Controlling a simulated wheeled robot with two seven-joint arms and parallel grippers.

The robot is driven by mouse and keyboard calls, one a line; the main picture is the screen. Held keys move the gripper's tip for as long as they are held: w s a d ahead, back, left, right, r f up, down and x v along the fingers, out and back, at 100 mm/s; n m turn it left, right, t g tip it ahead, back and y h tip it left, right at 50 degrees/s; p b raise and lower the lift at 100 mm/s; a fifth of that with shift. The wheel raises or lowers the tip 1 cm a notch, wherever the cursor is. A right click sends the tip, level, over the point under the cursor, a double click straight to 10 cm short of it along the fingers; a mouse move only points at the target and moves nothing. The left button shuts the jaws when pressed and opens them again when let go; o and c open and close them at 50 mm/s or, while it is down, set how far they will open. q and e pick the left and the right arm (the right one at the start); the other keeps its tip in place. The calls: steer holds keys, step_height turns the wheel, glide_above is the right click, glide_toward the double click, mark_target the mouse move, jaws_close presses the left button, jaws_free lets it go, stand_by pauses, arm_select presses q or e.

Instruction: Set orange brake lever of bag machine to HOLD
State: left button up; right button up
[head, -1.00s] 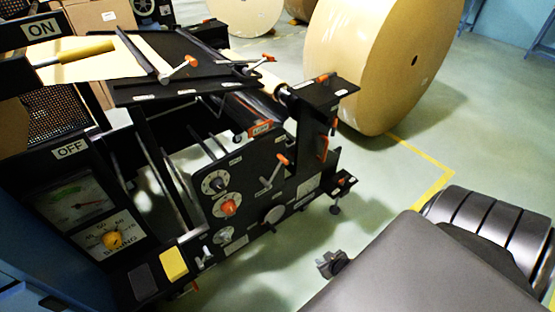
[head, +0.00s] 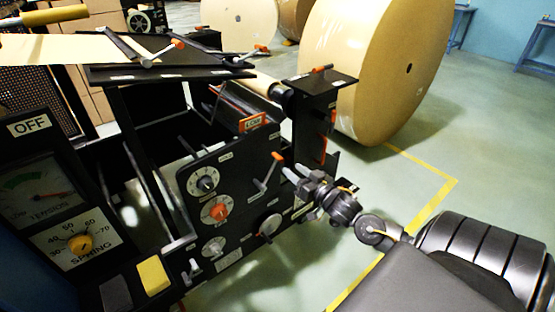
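The bag machine (head: 245,215) is black, with dials and several orange-tipped levers. A lever with an orange grip (head: 277,157) and a pale arm slants up to the right on the side panel. Other orange handles are on the upright post (head: 333,116) and on the top deck (head: 178,44). I cannot read which one is the brake lever or where HOLD is marked. My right gripper (head: 288,174) comes in from the right, its fingertips just right of the slanted lever. Contact and finger opening are too small to tell. My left gripper is out of view.
Big kraft paper rolls (head: 375,70) stand behind the machine. A tension and spring panel (head: 65,225) with a yellow knob is at the left. A yellow floor line (head: 425,212) crosses open floor at the right.

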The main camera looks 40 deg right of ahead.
mark_target(279, 159)
steer(key=w+b, duration=0.1)
steer(key=w, duration=0.7)
steer(key=shift+w+d+f, duration=0.1)
steer(key=shift+w, duration=0.5)
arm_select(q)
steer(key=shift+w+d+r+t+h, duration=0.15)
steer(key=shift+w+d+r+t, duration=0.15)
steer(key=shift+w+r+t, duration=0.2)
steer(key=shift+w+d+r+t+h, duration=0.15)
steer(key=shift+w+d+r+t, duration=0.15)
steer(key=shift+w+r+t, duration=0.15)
arm_select(e)
jaws_close()
